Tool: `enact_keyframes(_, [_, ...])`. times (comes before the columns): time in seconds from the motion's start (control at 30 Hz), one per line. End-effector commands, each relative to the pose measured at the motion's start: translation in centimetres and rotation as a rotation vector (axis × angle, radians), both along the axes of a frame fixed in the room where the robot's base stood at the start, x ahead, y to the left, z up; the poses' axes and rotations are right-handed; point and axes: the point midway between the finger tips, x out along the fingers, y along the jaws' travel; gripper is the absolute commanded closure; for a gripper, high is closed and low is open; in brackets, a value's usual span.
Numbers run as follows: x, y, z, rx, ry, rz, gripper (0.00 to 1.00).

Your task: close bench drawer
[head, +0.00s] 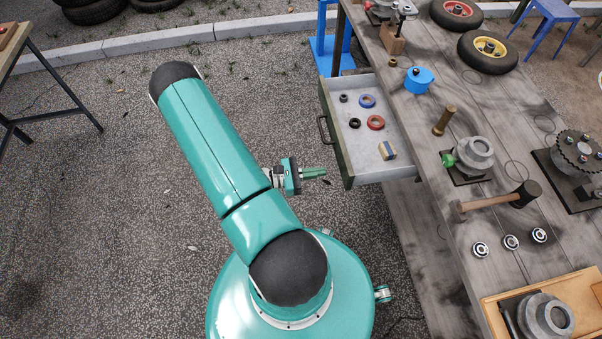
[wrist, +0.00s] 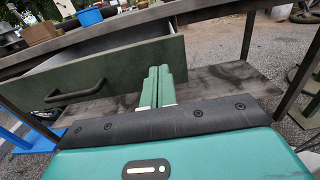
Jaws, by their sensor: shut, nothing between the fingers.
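The bench drawer (head: 336,150) stands pulled out from the bench's left side in the head view. Its dark green front has a dark bar handle (wrist: 75,91) in the wrist view. Inside lie several small rings and a small block. My gripper (head: 324,172) is shut and empty, to the left of the drawer front near its lower end. In the wrist view the green fingers (wrist: 158,85) point toward the right end of the drawer front. I cannot tell whether the fingertips touch it. The bench (head: 428,140) is a grey wooden table.
A mallet (head: 500,199), a blue pot (head: 419,80), wheels (head: 487,51) and several metal parts lie on the bench top. A blue stand (head: 330,50) is on the ground beyond the drawer. Open gravel lies left of the bench. A bench leg shows at right in the wrist view.

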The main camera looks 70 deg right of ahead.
Motion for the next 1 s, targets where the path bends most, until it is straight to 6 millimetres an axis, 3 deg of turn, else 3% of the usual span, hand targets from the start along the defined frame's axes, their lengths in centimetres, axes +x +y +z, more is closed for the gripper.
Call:
enact_keyframes(0.1, [-2.1, -1.1, 0.0, 0.0, 0.001, -0.003, 1.0])
enact_keyframes(0.3, [-4.4, -2.6, 0.0, 0.001, -0.001, 0.0, 1.0])
enact_keyframes(1.0, [-5.8, -3.5, 0.0, -0.001, 0.001, 0.003, 1.0])
